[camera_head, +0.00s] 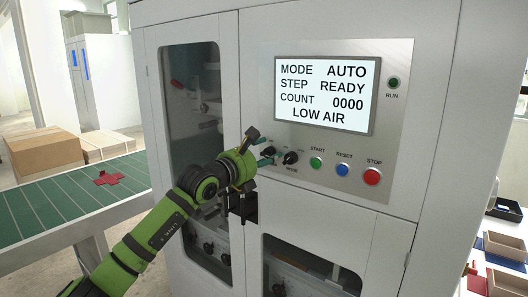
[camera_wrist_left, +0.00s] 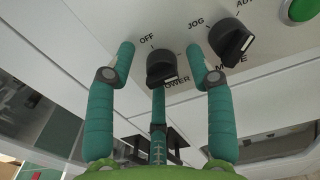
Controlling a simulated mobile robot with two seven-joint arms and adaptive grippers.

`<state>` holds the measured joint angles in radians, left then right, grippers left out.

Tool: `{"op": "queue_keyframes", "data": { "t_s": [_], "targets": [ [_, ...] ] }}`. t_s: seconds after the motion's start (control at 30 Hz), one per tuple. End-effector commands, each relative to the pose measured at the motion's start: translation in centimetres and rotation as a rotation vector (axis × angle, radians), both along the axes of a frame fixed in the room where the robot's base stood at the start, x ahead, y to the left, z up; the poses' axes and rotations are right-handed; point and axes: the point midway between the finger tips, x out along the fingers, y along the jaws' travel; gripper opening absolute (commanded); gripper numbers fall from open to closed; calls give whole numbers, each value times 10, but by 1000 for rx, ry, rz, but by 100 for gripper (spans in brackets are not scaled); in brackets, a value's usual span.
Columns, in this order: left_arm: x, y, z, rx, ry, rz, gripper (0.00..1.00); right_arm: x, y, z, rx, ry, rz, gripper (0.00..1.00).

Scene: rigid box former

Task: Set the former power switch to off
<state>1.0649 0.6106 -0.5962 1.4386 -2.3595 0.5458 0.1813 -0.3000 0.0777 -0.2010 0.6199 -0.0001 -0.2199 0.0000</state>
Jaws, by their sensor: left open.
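The power switch is a black rotary knob (camera_wrist_left: 160,64) on the former's panel, with OFF printed at its upper left and a partly hidden POWER label below. Its pale mark faces the lower right, away from OFF. My left gripper (camera_wrist_left: 164,58) is open, with one teal finger on each side of this knob; visible gaps separate the fingers from it in the wrist view. In the head view the left gripper (camera_head: 267,152) is at the panel's lower left, largely covering the power switch. My right gripper is in neither view.
The black MODE knob (camera_head: 290,157) sits close to the right of the left gripper. Green START (camera_head: 316,162), blue RESET (camera_head: 343,168) and red STOP (camera_head: 372,176) buttons are farther right. The screen (camera_head: 325,93) above reads AUTO, READY, 0000, LOW AIR. A green conveyor (camera_head: 60,205) stands at left.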

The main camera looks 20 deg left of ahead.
Motion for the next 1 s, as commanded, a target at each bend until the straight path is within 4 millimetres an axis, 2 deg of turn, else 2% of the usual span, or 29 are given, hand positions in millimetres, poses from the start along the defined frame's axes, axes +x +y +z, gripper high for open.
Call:
{"op": "queue_keyframes", "data": {
  "t_s": [0.13,0.2,0.27,0.3,0.67,1.0],
  "targets": [
    [0,0,0,0,0,-1,54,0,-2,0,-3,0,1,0],
    [0,0,0,-1,0,-1,26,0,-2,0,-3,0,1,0],
    [0,0,0,-1,0,-1,2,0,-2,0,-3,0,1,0],
    [0,0,0,-1,-1,-1,0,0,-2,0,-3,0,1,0],
    [0,0,0,-35,6,-1,0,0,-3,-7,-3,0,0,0],
    [0,0,0,-238,75,-3,0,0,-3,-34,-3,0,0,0]
  ]
}}
